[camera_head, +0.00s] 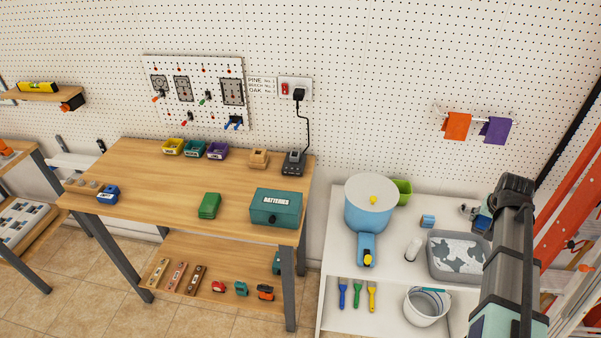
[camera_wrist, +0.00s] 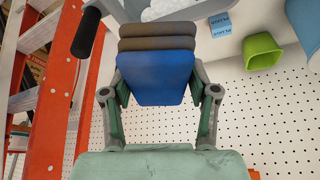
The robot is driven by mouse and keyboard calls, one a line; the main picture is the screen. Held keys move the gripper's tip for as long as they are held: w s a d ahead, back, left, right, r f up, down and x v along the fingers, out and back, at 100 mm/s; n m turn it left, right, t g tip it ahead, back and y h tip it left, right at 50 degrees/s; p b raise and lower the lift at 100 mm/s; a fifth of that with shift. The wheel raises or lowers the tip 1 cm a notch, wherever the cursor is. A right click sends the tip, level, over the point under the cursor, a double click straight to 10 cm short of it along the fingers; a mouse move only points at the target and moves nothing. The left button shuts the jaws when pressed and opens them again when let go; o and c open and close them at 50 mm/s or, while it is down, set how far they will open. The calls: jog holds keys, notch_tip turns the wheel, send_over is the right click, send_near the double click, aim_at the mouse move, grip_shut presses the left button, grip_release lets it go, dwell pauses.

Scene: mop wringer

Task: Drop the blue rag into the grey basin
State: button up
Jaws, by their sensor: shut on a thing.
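My gripper (camera_wrist: 157,88) is shut on the blue rag (camera_wrist: 155,78), which sits between its two fingers in the wrist view. Brown bands show along the rag's far edge. In the head view my arm hides most of the gripper, and a bit of blue (camera_head: 482,222) shows beside it. The grey basin (camera_head: 455,278) stands on the white surface at the right, with grey and white patches inside. Part of the basin also shows at the top of the wrist view (camera_wrist: 128,10). The rag appears apart from the basin; its height above it is hard to tell.
A blue pot-like container (camera_head: 368,212), a green cup (camera_head: 402,192), a small blue block (camera_head: 428,221), a white bottle (camera_head: 413,249) and a white bucket (camera_head: 425,310) are near the basin. Orange (camera_head: 457,126) and purple (camera_head: 495,130) rags hang behind. An orange ladder (camera_head: 572,215) stands right.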

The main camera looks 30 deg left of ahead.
notch_tip(320, 180, down, 5)
jog(key=b, duration=0.2)
jog(key=shift+f+b, duration=0.15)
jog(key=shift+b, duration=0.15)
jog(key=o, duration=1.3)
jog(key=v, duration=1.2)
